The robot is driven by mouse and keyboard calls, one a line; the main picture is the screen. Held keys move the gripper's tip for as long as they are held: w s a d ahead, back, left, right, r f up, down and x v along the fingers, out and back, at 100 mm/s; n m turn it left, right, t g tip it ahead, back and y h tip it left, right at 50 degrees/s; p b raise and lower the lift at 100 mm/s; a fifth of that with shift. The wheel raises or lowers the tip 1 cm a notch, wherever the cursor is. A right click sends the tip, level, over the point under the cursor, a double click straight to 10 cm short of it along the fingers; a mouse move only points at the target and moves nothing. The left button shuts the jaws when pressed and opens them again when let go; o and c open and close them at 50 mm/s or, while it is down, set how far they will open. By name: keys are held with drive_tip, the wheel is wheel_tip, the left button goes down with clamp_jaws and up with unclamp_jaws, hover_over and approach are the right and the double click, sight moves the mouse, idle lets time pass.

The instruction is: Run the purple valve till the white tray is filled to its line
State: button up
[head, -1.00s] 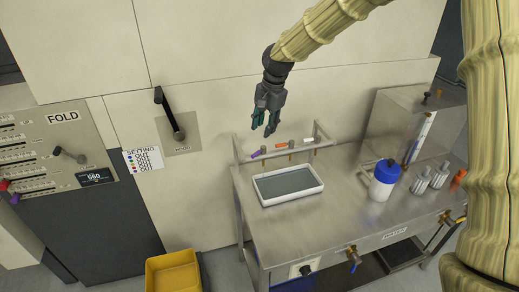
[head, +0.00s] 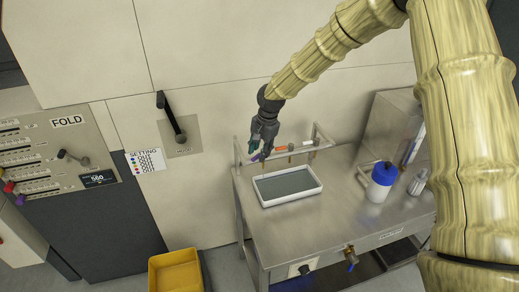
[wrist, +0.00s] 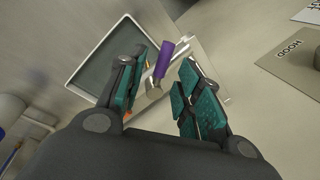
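The white tray (head: 262,201) sits on the steel bench below the valve rail, with a grey surface inside; its fill line cannot be made out. The purple valve (wrist: 165,58) is the left one on the rail. In the wrist view its purple handle lies between my two open fingers, just beyond their tips. My gripper (wrist: 158,88) is open and points down at the valve. In the head view my gripper (head: 257,150) covers much of the purple handle (head: 261,156). I cannot see contact with the handle.
Orange (head: 281,149) and white (head: 308,143) valve handles stand to the right on the same rail. A blue-topped white container (head: 381,183) is on the bench (head: 330,215). The HOOD lever (head: 170,118) is on the wall left of my arm. A yellow bin (head: 175,272) stands on the floor.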

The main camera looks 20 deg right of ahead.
drive_tip(key=shift+f, duration=0.35)
clamp_jaws()
drive_tip(key=shift+a, duration=0.1)
drive_tip(key=shift+w+m, duration=0.1)
drive_tip(key=shift+m, duration=0.2)
drive_tip(key=shift+w+a+m+b, duration=0.1)
drive_tip(key=shift+w+m+b, duration=0.1)
drive_tip(key=shift+m+b, duration=0.4)
drive_tip(key=shift+w+a+m+b, duration=0.15)
drive_tip(key=shift+m+b, duration=0.3)
drive_tip(key=shift+m, duration=0.25)
drive_tip(key=shift+w+a+m+h+b, duration=0.1)
drive_tip(key=shift+w+m+h+b, duration=0.15)
drive_tip(key=shift+m, duration=0.55)
drive_tip(key=shift+w+m+h+b, duration=0.15)
drive_tip(key=shift+m+h, duration=0.1)
drive_tip(key=shift+m, duration=0.55)
